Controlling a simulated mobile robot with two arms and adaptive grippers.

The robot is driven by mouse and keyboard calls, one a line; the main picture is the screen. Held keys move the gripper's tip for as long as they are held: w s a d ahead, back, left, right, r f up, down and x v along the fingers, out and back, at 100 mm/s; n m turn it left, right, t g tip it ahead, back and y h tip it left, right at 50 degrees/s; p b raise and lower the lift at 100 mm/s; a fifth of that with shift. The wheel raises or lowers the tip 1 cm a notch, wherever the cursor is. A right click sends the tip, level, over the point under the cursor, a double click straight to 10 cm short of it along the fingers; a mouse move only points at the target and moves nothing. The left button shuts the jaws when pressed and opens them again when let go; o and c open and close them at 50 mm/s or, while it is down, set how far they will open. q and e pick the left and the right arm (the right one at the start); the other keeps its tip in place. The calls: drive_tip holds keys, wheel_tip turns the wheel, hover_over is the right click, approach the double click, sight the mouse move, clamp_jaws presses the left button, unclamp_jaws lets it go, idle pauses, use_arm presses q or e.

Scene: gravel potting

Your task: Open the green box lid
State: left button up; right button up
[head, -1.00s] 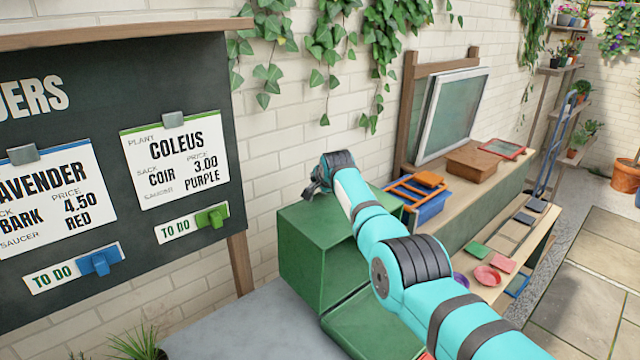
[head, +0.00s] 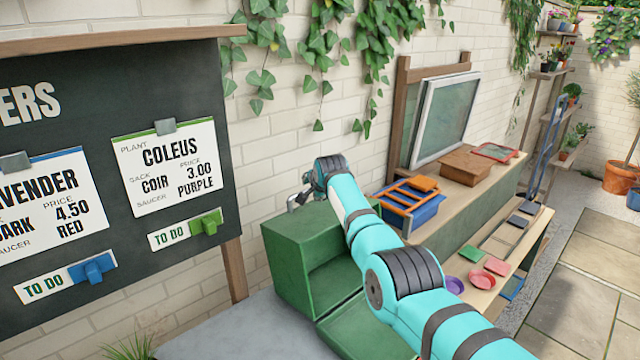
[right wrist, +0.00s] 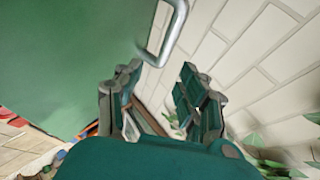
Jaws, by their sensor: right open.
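The green box (head: 290,255) stands against the brick wall in the head view. Its top is partly behind my right arm, and its right-facing side shows a recessed dark opening. A flat green panel (head: 365,328) extends low in front of it. My right gripper (head: 300,198) is at the box's upper back edge. In the right wrist view the right gripper (right wrist: 158,100) is open, its fingers apart and empty. A silver bar handle (right wrist: 170,38) on a green surface (right wrist: 70,60) is just beyond the fingers. I cannot tell whether they touch it. My left gripper is out of view.
A dark order board (head: 110,170) with cards stands at left. A blue crate (head: 412,210) with an orange rack sits right of the box. Pink saucers (head: 483,279) lie on a lower shelf. The brick wall is close behind the gripper. The grey surface (head: 240,328) left of the box is bare.

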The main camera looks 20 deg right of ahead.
drive_tip(key=v, duration=1.1)
drive_tip(key=shift+s, duration=0.25)
drive_tip(key=shift+a+r, duration=0.1)
drive_tip(key=shift+c, duration=0.4)
